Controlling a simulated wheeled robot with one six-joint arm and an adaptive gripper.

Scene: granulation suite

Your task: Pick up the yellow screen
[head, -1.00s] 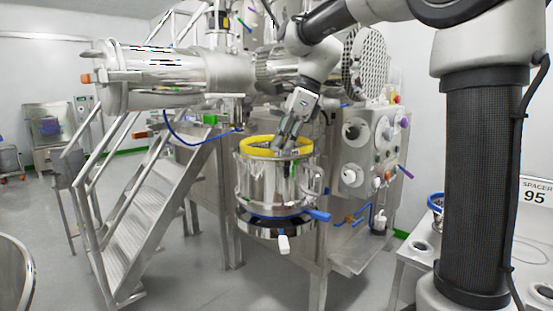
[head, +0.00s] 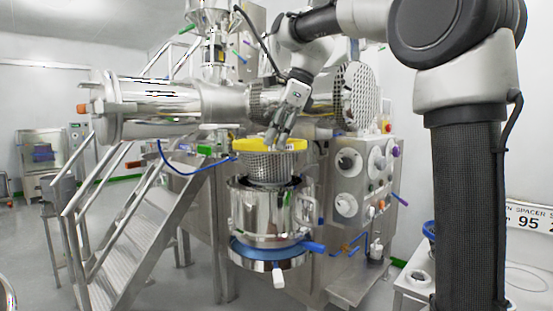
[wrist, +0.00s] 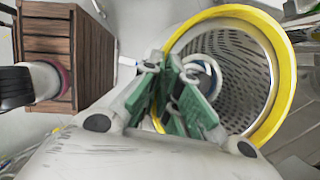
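The yellow screen (head: 268,166) is a perforated metal basket with a yellow rim. In the head view it is raised, its lower end at the mouth of the steel housing (head: 262,212). My gripper (head: 274,143) is shut on its rim from above. In the wrist view the yellow rim (wrist: 284,75) and the perforated inside fill the right half. The green finger pads of my gripper (wrist: 178,95) close together at the left side of the rim. The exact pinch is partly hidden by the fingers.
A horizontal steel machine barrel (head: 165,107) lies above and left of the screen. A knobbed panel (head: 352,175) is close on the right. A blue-handled clamp ring (head: 310,246) is below the housing. Metal stairs (head: 135,225) stand at left.

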